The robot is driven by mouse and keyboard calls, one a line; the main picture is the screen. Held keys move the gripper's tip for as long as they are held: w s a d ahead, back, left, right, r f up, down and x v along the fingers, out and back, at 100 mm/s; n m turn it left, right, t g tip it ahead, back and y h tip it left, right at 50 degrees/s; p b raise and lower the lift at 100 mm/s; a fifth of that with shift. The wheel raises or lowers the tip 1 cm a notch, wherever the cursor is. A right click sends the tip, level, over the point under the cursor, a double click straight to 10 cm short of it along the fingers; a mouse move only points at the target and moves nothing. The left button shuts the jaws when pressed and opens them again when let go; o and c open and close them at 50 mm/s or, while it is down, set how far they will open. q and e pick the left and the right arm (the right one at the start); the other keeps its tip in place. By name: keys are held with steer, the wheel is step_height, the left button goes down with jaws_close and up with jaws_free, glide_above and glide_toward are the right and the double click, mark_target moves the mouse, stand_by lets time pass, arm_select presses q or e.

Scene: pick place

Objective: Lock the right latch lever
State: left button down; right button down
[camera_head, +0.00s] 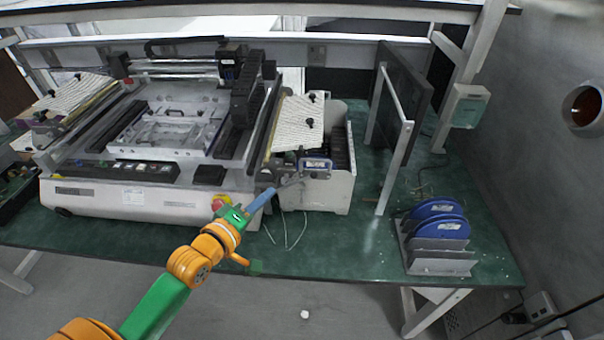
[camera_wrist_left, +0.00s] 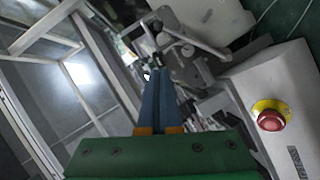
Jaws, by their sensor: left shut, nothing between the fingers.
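My left gripper (camera_head: 272,191) reaches in from the lower left. Its two blue fingers are together and hold nothing. Their tips are close to a grey metal latch lever (camera_head: 291,180) at the front right of the machine, beside a block with a blue label (camera_head: 315,165). In the left wrist view the shut fingers (camera_wrist_left: 158,74) point at the metal latch mechanism (camera_wrist_left: 188,62), whose lever arm (camera_wrist_left: 193,43) stretches to the right. I cannot tell whether the tips touch it. My right gripper is not in view.
The white machine (camera_head: 140,196) fills the left of the green table (camera_head: 330,250). A red emergency button (camera_head: 217,201) sits close to my gripper; it also shows in the left wrist view (camera_wrist_left: 270,120). Blue reels in a rack (camera_head: 438,267) and an upright dark panel (camera_head: 405,100) stand to the right.

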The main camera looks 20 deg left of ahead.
arm_select(q)
steer(key=d+f+x, duration=0.1)
steer(key=d+x, duration=0.1)
steer(key=x, duration=1.1)
steer(key=shift+s+d+p, duration=0.3)
steer(key=shift+f, duration=0.1)
